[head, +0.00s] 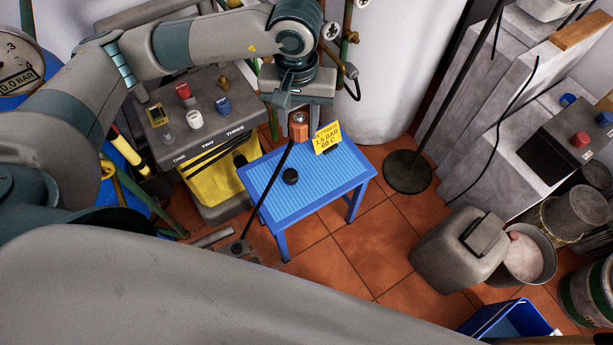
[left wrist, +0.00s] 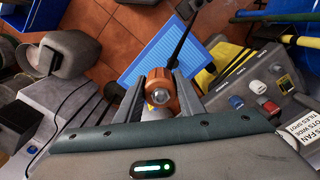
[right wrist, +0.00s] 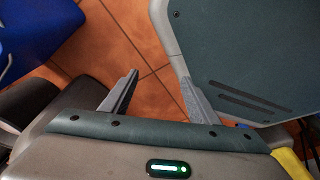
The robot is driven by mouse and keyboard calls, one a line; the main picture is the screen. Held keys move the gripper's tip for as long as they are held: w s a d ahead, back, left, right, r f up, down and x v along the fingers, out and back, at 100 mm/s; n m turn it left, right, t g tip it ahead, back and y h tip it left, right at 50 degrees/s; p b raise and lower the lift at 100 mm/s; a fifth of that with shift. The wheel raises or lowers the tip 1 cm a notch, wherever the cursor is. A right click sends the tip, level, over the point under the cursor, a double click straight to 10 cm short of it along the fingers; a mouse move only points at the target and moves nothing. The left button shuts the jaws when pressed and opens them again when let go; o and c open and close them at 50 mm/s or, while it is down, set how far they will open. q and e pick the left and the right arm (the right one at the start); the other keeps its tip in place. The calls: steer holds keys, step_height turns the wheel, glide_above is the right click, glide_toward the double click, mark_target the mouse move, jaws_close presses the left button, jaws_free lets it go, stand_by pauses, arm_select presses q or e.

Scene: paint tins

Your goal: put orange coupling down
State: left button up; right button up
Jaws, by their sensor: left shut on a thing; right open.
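The orange coupling (head: 299,126) is in my left gripper (head: 298,108), above the far part of the blue table (head: 279,207). In the left wrist view the coupling (left wrist: 161,92) sits between the two fingers of the left gripper (left wrist: 160,100), its round metal end towards the camera. Whether it touches the tabletop is hard to tell. My right gripper (right wrist: 152,95) is open and empty over the tiled floor. The right gripper does not show clearly in the head view.
A yellow card (head: 327,138) stands at the table's far edge, close to the coupling. A small black round piece (head: 290,176) lies mid-table. A dark rod (head: 268,187) slants across the table's left side. The table's right and front areas are clear.

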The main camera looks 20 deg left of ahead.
steer(key=w+a+r+t+b, duration=0.1)
steer(key=w+a+r+b, duration=0.1)
steer(key=w+r+b, duration=0.4)
arm_select(q)
steer(key=d+f+n+b, duration=0.2)
steer(key=d+f+b, duration=0.1)
steer(key=f, duration=0.9)
steer(key=d+f+n+b, duration=0.3)
steer(key=d+f+b, duration=0.1)
steer(key=f, duration=0.8)
steer(key=shift+s+f+n+b, duration=0.25)
steer(key=shift+s+n+b, duration=0.05)
steer(key=shift+b, duration=0.45)
arm_select(e)
step_height(320, 180, up, 10)
steer(key=w, duration=0.2)
steer(key=shift+w+a+r+t, duration=0.15)
steer(key=shift+r+t, duration=0.1)
steer(key=shift+t, duration=0.15)
arm_select(q)
steer(key=shift+d, duration=0.1)
steer(key=w+a+f, duration=0.2)
steer(key=w, duration=0.1)
steer(key=w+a+f, duration=0.2)
steer(key=w, duration=0.1)
steer(key=w+a+f, duration=0.3)
steer(key=shift+w, duration=0.2)
steer(key=shift+f, duration=2)
